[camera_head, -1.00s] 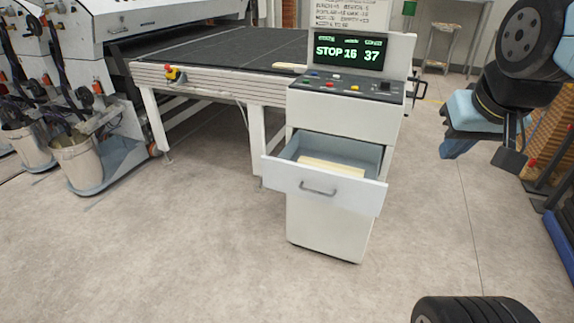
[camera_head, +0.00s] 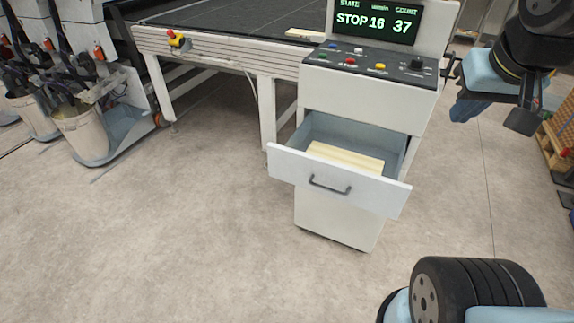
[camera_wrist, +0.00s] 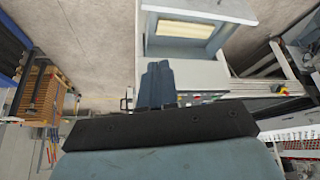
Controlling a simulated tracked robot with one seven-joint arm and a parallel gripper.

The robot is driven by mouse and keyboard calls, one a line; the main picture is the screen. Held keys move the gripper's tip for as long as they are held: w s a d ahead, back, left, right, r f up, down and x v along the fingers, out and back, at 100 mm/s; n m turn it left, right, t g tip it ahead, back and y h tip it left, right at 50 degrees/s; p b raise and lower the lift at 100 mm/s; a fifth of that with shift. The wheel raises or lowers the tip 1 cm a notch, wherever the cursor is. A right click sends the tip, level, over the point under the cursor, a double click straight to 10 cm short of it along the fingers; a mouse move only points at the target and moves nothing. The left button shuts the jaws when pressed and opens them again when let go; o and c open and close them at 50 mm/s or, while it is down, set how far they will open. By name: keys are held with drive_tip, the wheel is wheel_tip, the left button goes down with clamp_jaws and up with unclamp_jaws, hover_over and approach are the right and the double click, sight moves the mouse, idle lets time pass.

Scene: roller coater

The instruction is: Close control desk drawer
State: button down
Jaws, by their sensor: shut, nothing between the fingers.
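The control desk (camera_head: 372,88) is a white cabinet with a sloped button panel and a screen reading STOP 16 37. Its drawer (camera_head: 285,165) is pulled well out, with a dark bar handle (camera_head: 330,187) on its white front. Pale wooden pieces (camera_head: 345,155) lie inside. My gripper (camera_head: 462,112) is up to the right of the desk, apart from the drawer. In the wrist view my gripper's blue fingers (camera_wrist: 155,83) are together and empty. The open drawer (camera_wrist: 205,8) shows there beyond the fingers, at the top.
A roller machine table (camera_head: 215,55) stands behind and left of the desk, with a red and yellow switch (camera_head: 179,41). Buckets (camera_head: 82,133) stand at the far left. Stacked wood (camera_head: 558,135) is at the right. The floor before the drawer is clear.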

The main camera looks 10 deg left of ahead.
sight(288, 170)
drive_tip(key=w+a+f+n+g+h, duration=0.1)
drive_tip(key=w+a+f+n+h, duration=0.55)
drive_tip(key=f+n, duration=0.2)
drive_tip(key=w+a+f+n+g+h, duration=0.1)
drive_tip(key=w+a+f+n+h, duration=0.6)
drive_tip(key=f, duration=0.3)
drive_tip(key=s+a+f+n+t+y, duration=0.2)
drive_tip(key=a+f+n+t+y, duration=0.2)
drive_tip(key=a+f+n+t, duration=0.55)
drive_tip(key=s+a+f+n+t+y, duration=0.3)
drive_tip(key=a+f+n, duration=0.4)
drive_tip(key=a+f, duration=0.6)
drive_tip(key=shift+t, duration=0.45)
drive_tip(key=x, duration=1.4)
drive_tip(key=shift+w+a, duration=0.2)
drive_tip(key=shift+w, duration=0.1)
